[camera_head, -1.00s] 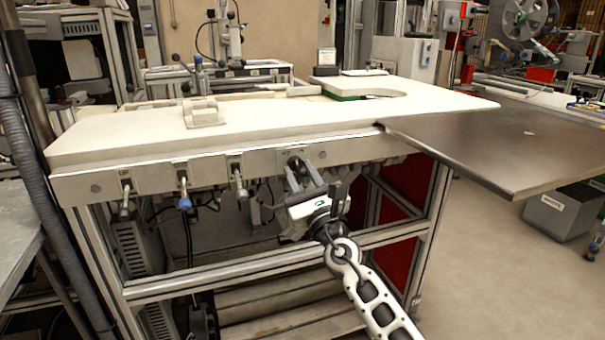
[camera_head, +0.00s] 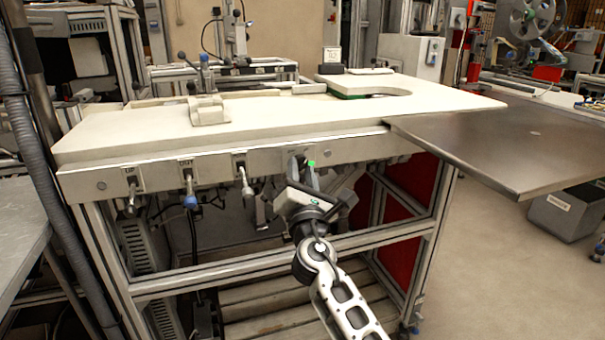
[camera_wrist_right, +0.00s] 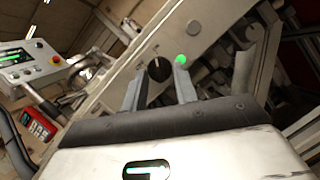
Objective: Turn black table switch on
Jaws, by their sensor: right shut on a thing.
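The black table switch (camera_wrist_right: 159,69) is a round dark knob on the pale front rail of the table. A small lamp (camera_wrist_right: 180,60) right beside it glows green. The lamp also shows in the head view (camera_head: 312,163). My right gripper (camera_head: 303,170) reaches up to the rail from below. In the right wrist view its two fingers (camera_wrist_right: 158,78) stand on either side of the knob, shut on it. In the head view the fingers partly hide the knob. My left gripper is not in view.
Several levers (camera_head: 190,188) hang along the rail to the left. The white tabletop (camera_head: 290,115) is above, and a metal plate (camera_head: 490,150) juts out at right. Under the table are frame bars and a red panel (camera_head: 405,205).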

